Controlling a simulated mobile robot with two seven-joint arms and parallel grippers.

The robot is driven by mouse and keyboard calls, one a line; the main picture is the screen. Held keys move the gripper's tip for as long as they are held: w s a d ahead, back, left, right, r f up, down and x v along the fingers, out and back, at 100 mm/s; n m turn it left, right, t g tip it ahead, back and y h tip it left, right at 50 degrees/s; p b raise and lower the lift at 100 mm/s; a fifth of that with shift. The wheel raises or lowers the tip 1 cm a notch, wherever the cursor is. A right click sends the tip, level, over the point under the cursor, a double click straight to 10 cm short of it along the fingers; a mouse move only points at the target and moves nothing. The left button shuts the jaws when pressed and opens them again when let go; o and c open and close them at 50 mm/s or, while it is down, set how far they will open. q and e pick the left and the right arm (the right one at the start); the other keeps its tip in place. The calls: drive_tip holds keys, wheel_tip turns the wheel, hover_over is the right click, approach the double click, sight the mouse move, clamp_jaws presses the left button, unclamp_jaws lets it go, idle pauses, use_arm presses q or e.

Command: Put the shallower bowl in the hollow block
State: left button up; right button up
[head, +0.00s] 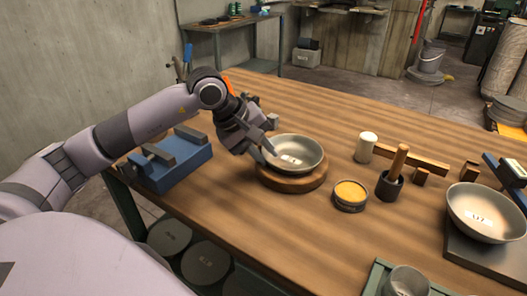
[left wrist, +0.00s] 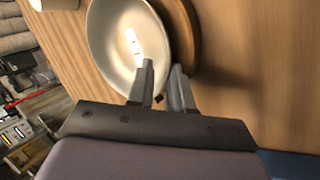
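A wide pale metal bowl (head: 308,147) with a white label inside rests on or just above a round wooden block (head: 290,184), which appears to be the hollow block; its hollow is hidden. The same bowl shows in the left wrist view (left wrist: 112,45), with part of the block (left wrist: 187,35) behind it. My left gripper (left wrist: 162,68) is at the bowl's left rim in the head view, one finger over the inside and one outside. Whether it pinches the rim is unclear. A deeper-looking labelled bowl (head: 483,213) is at the right. My right gripper is not in view.
A blue block fixture (head: 178,165) stands at the left edge. A yellow-filled tin (head: 350,194), a dark pot with a wooden handle (head: 390,184), a pale cylinder (head: 366,147) and a wooden mallet-like bar (head: 415,160) stand right of the block. A metal cup (head: 408,281) is at the front.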

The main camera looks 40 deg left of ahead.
use_arm(q)
drive_tip(key=shift+s+f, duration=0.2)
drive_tip(key=shift+f, duration=0.05)
drive_tip(key=shift+r+p, duration=0.25)
drive_tip(key=shift+p, duration=0.2)
drive_tip(key=v, duration=1.2)
drive_tip(key=shift+r, duration=0.4)
drive_tip(key=shift+w+a, duration=0.1)
drive_tip(key=shift+w, duration=0.05)
